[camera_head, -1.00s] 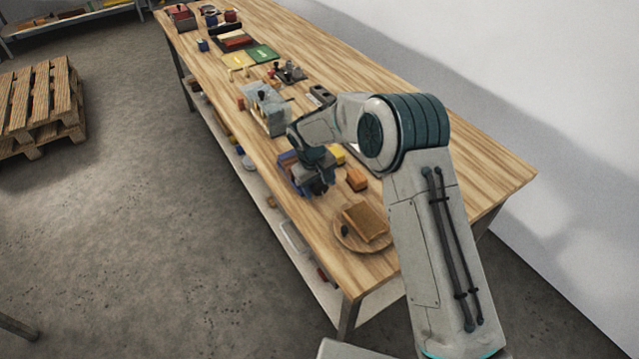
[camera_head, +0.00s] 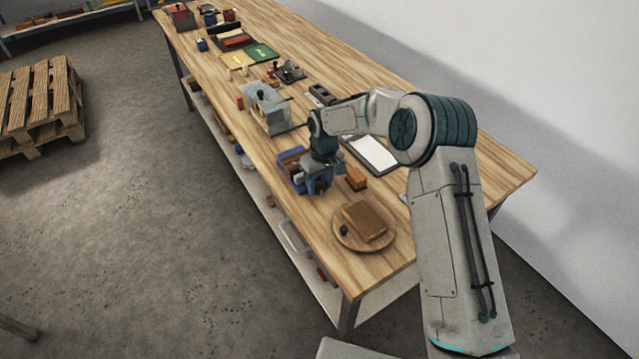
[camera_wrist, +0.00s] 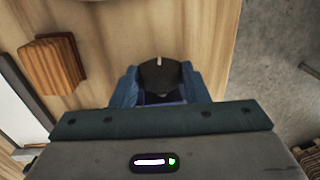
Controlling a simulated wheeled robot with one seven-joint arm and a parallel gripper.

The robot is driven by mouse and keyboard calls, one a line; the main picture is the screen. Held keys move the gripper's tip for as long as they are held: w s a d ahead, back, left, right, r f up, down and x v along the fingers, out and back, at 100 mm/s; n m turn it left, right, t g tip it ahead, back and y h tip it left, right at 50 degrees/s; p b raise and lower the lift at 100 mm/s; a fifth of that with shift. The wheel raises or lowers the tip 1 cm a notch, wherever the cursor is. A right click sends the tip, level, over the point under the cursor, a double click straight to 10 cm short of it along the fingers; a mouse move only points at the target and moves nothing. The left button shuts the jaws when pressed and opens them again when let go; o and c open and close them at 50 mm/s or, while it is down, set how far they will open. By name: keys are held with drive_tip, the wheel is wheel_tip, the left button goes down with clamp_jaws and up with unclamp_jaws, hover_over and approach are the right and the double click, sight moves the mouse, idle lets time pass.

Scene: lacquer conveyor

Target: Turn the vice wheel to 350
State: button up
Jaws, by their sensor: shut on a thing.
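My gripper (camera_head: 320,186) points down at the front part of the bench, beside a blue open box-like thing (camera_head: 284,176). In the wrist view, my gripper's blue fingers (camera_wrist: 162,84) are shut on a dark rounded piece with a short pale mark on its far edge. This piece looks like the vice wheel (camera_wrist: 158,73). The pale mark points toward the top of the wrist view. The vice's body is mostly hidden by my gripper, and no scale or number can be read.
An orange-brown wooden block (camera_head: 355,178) lies close to the right of my gripper; it also shows in the wrist view (camera_wrist: 54,65). A round wooden plate (camera_head: 344,239) with a brown block stands nearer. A grey machine (camera_head: 265,108) and a white tablet-like panel (camera_head: 371,153) are farther back.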

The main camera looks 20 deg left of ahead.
drive_tip(key=g+y, duration=0.1)
drive_tip(key=g+y+b, duration=0.2)
drive_tip(key=shift+w+d+f, duration=0.25)
drive_tip(key=shift+w, duration=0.15)
drive_tip(key=shift+w+d+g+y+b, duration=0.1)
drive_tip(key=shift+g+y+b, duration=0.9)
drive_tip(key=shift+g, duration=0.4)
drive_tip(key=o, duration=1)
drive_tip(key=shift+c, duration=0.2)
drive_tip(key=shift+d+f, duration=0.1)
